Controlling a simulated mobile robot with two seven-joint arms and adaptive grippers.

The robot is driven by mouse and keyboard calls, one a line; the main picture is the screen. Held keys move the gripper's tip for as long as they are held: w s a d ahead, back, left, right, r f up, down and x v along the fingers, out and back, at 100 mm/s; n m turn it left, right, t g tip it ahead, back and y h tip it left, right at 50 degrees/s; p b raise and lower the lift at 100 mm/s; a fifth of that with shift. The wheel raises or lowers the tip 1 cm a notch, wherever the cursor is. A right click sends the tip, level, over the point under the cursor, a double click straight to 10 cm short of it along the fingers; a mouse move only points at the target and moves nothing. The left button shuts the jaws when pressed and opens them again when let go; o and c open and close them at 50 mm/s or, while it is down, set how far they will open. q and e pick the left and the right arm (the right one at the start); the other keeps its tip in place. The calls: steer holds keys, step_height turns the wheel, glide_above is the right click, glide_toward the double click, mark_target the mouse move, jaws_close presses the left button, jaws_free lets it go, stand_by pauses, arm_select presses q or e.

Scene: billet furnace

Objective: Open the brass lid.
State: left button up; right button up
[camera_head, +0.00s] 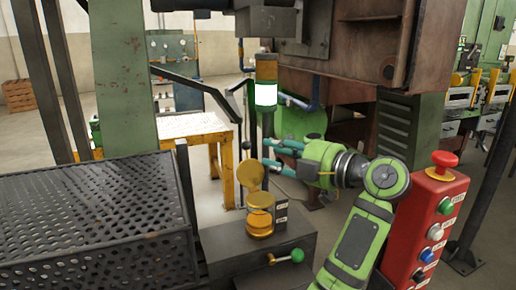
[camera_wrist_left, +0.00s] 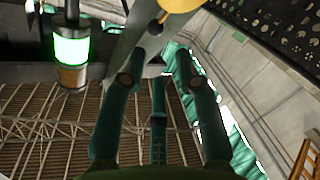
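The brass lid (camera_head: 250,175) is a round disc standing tilted up above a squat brass cup (camera_head: 260,215) on a dark grey box. The cup's inside is hard to make out. My left gripper (camera_head: 267,153) points left, just above and to the right of the lid, apart from it. Its teal fingers are spread with nothing between them. In the left wrist view the fingers (camera_wrist_left: 160,78) are also apart; a brass-coloured round part (camera_wrist_left: 180,4) shows at the top edge. My right gripper is not in view.
A signal lamp (camera_head: 265,95) on a post stands close behind the gripper. A green-knobbed lever (camera_head: 290,256) sticks out of the box front. A perforated dark cover (camera_head: 95,215) lies left. A red button post (camera_head: 437,225) stands right of my arm.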

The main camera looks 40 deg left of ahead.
arm_select(q)
steer(key=shift+d+r, duration=0.2)
steer(key=shift+d, duration=1.95)
